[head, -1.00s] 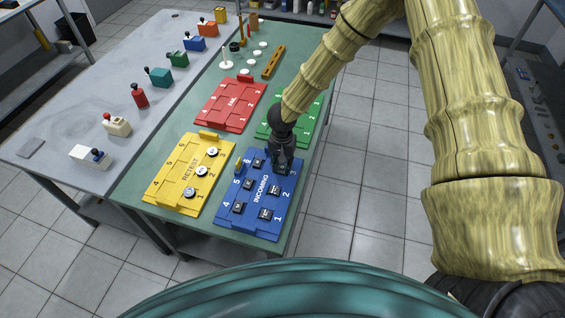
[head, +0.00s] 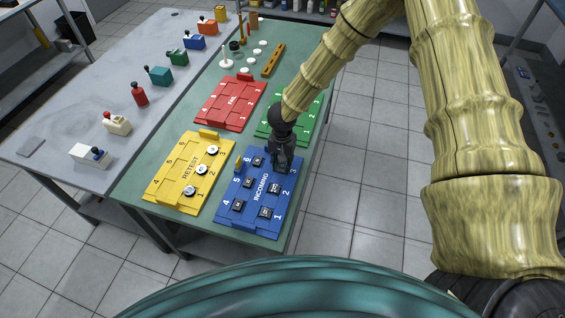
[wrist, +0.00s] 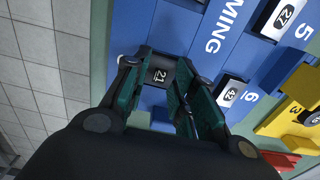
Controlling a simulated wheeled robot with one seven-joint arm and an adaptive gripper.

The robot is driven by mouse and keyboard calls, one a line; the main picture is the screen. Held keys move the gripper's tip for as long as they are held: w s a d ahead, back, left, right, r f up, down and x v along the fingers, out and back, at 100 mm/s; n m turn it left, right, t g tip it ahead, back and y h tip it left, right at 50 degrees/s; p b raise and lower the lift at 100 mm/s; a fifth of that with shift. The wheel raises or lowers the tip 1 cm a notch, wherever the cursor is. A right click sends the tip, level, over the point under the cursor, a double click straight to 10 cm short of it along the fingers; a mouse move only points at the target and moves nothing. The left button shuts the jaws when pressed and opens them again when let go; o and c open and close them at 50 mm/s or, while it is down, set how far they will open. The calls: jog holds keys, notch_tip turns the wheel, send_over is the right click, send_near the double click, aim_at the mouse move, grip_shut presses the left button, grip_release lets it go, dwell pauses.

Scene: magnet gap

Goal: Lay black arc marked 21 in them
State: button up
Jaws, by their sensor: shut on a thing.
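The black arc marked 21 (wrist: 159,78) is between the fingers of my gripper (wrist: 160,67) in the wrist view. The fingers are shut on it, over the blue INCOMING tray (wrist: 216,62). In the head view my gripper (head: 283,161) is at the tray's upper right, by the number 3, and hides the arc. I cannot tell whether the arc still touches the tray. Other dark pieces lie on the blue tray; those marked 27 (wrist: 285,14) and 42 (wrist: 230,93) show in the wrist view.
A yellow RETEST tray (head: 166,190) with several round pieces lies to the left. A red FAIL tray (head: 229,104) and a partly hidden green tray (head: 309,110) lie behind. A brown slotted bar (head: 272,62) is farther back. Coloured devices line the grey table (head: 60,130).

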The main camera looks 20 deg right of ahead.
jog(key=shift+f, duration=0.1)
jog(key=o, duration=1)
jog(key=c, duration=0.5)
jog(key=shift+r+p, duration=2.3)
jog(key=shift+p, duration=0.15)
jog(key=o, duration=0.5)
jog(key=shift+o, duration=0.2)
